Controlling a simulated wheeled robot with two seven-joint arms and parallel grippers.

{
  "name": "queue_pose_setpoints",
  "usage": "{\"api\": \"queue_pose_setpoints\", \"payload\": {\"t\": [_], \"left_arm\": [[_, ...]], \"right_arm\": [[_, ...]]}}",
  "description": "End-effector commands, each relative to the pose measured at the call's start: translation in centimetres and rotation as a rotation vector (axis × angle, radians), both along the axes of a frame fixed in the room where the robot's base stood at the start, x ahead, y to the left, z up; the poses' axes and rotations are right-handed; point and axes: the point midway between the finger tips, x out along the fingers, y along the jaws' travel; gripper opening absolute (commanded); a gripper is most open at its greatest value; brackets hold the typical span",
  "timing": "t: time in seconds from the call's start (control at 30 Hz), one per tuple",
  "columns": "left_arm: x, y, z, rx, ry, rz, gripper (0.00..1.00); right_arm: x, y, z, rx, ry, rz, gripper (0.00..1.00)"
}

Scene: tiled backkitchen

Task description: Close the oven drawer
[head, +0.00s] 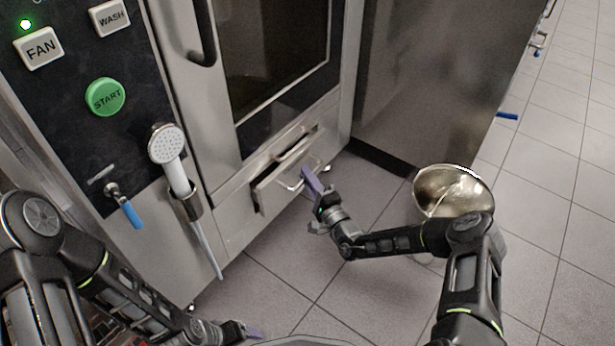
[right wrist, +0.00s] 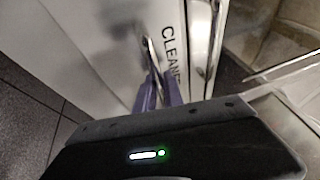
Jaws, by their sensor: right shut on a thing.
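The oven drawer (head: 268,194) sits low on the steel oven and stands partly out, with a gap showing behind its front. Its wire handle (head: 292,184) faces me. My right gripper (head: 308,180) is at the handle, and in the right wrist view its purple fingers (right wrist: 157,92) are closed around the handle bar (right wrist: 151,55). The white drawer front (right wrist: 95,40) there carries letters beginning "CLEAN". My left gripper (head: 243,332) is low at the bottom edge, away from the drawer; its finger gap is not clear.
A control panel with a green START button (head: 105,97) and a hand shower (head: 170,150) are left of the drawer. The tiled floor (head: 285,260) before the drawer is clear.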

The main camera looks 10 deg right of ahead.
Motion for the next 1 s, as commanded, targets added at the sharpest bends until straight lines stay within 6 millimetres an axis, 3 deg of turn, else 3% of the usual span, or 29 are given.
{"api": "queue_pose_setpoints", "payload": {"t": [0.17, 0.43, 0.7, 0.73, 1.0], "left_arm": [[0.0, 0.0, 0.0, 0.000, 0.000, 0.000, 0.79], [-0.1, 0.0, 0.4, 0.000, 0.002, -0.001, 0.79], [-0.1, 0.0, 0.4, 0.000, 0.002, -0.001, 0.79], [-0.1, 0.0, 0.4, 0.000, 0.002, -0.001, 0.79], [-0.1, 0.0, 0.4, 0.000, 0.002, -0.001, 0.79]], "right_arm": [[0.2, 0.2, 0.0, 0.000, 0.001, 0.001, 0.00], [2.9, 2.5, 0.0, -0.001, 0.001, 0.002, 0.00], [3.0, 2.6, 0.0, -0.001, 0.002, 0.001, 0.00], [3.1, 2.6, 0.0, -0.001, 0.002, 0.001, 0.15], [3.0, 2.5, 0.0, 0.000, 0.001, 0.001, 0.34]]}}
